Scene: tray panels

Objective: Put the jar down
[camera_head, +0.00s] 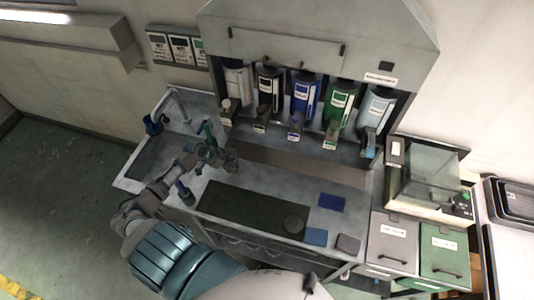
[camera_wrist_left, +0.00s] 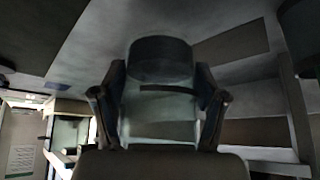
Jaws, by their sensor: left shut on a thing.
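My left gripper (camera_head: 213,156) is over the left part of the grey counter (camera_head: 268,180), close to the sink. In the left wrist view the left gripper (camera_wrist_left: 160,95) is shut on the jar (camera_wrist_left: 160,115), with one finger on each side. The jar looks pale and see-through, with a dark round end (camera_wrist_left: 160,58) facing away from the wrist. In the head view the jar is hard to make out among the fingers. I cannot tell whether it touches the counter. My right gripper is not in view.
Several dispensers (camera_head: 304,97) line the back. The sink (camera_head: 150,160) is at left; a clear-sided box (camera_head: 432,172) stands at right.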

